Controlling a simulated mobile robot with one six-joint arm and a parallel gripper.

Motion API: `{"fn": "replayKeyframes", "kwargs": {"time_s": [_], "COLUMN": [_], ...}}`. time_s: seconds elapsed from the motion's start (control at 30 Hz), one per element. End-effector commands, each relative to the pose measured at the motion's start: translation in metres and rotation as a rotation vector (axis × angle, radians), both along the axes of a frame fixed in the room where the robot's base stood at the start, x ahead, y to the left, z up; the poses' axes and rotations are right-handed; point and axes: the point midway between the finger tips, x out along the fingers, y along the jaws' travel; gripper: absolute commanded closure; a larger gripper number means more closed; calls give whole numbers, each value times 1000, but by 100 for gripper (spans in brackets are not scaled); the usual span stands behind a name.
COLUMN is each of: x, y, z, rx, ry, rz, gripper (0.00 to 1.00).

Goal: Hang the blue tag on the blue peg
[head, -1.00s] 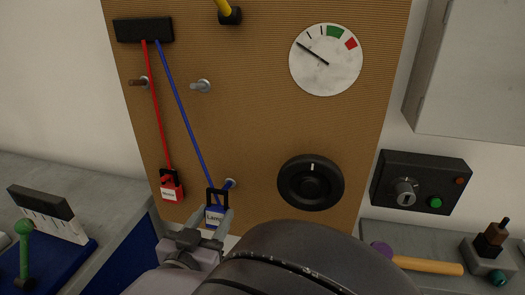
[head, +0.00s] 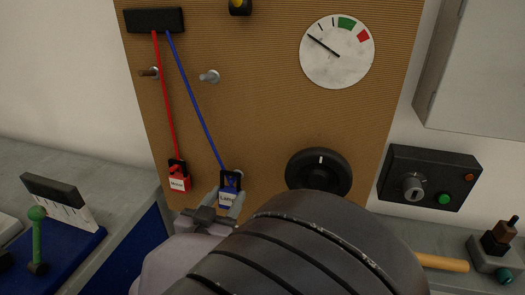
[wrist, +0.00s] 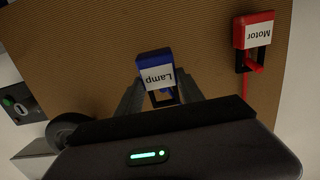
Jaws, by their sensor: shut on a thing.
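The blue tag (head: 230,182), labelled "Lamp", hangs at the lower end of a blue cord in front of the board. My gripper (head: 228,197) is shut on its lower part. In the wrist view the blue tag (wrist: 156,72) sits between my two fingers (wrist: 158,95), with its dark loop towards my gripper. The blue peg is not clearly visible now; the tag and its loop cover that spot. I cannot tell whether the loop is around the peg or only in front of it.
A red tag (head: 180,184), labelled "Motor", hangs close by on the left on a red peg (wrist: 254,67). A brown-tipped peg (head: 149,72) and a grey peg (head: 209,76) stick out above. A black dial (head: 318,175) is to the right.

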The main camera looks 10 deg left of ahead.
Motion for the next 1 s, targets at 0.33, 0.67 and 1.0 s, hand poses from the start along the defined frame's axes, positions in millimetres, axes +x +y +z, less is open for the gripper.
{"fn": "replayKeyframes", "kwargs": {"time_s": [0.33,0.67,1.0], "x": [20,28,28], "y": [-2,-2,-2], "z": [0,0,0], "rx": [-1,-1,-1], "ry": [-1,-1,-1], "rz": [-1,1,0], "gripper": [96,96,96]}}
